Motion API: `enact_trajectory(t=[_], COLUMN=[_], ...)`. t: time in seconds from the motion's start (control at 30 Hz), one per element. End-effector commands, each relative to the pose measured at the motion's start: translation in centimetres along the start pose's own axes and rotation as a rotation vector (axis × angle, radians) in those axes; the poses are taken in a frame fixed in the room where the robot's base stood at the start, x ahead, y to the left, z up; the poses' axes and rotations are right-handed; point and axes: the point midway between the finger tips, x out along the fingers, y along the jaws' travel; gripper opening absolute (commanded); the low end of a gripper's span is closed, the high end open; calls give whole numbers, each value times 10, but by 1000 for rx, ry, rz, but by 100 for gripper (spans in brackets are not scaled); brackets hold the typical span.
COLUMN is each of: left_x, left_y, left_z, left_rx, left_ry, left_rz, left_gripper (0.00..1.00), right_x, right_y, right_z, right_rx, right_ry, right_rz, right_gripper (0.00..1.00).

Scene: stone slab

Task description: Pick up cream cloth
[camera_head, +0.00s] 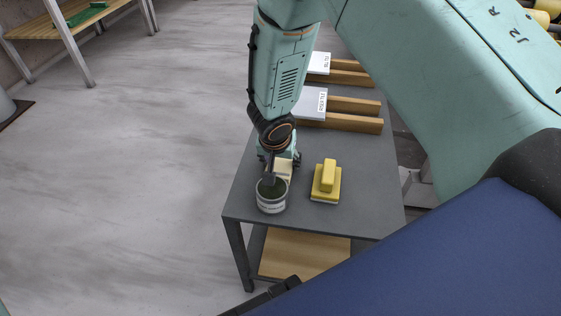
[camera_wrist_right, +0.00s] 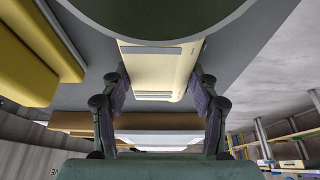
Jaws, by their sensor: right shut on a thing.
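The cream cloth (camera_head: 284,168) is a small pale folded block on the dark slab-topped table (camera_head: 355,212), just behind a round can (camera_head: 271,203). My right gripper (camera_head: 280,158) points down at it and is shut on it. In the right wrist view the cream cloth (camera_wrist_right: 160,62) shows grey stripes and lies between the two fingers of my right gripper (camera_wrist_right: 160,88). Whether it touches the table is hidden. My left gripper is not in view.
The open can with dark green contents stands close in front of the cloth. A yellow block-handled tool (camera_head: 326,182) lies to the right. White boxes (camera_head: 311,103) and wooden bars (camera_head: 353,115) are at the back. The table's right front area is clear.

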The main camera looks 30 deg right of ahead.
Motion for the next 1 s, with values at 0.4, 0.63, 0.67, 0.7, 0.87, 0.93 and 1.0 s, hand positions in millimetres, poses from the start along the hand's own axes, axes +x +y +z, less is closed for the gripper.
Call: enact_trajectory(t=[0.4, 0.63, 0.67, 0.7, 0.87, 0.93, 1.0], left_x=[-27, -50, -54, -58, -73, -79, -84], left_y=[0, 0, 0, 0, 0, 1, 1], left_z=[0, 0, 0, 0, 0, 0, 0], left_rx=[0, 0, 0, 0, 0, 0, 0], left_ry=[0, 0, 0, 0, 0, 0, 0], left_rz=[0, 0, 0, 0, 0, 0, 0], left_gripper=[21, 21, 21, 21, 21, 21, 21], right_x=[-47, -88, -94, -101, -126, -136, -145], right_y=[-1, 0, 0, 0, 0, 0, 0], right_z=[-20, -37, -39, -42, -53, -56, -60], right_rx=[1, 2, 1, 1, 0, 1, 1], right_ry=[2, 2, 2, 3, 2, 1, 1], right_rz=[-2, -1, -1, -2, -1, -1, -1], right_gripper=[30, 30, 30, 30, 30, 30, 30])
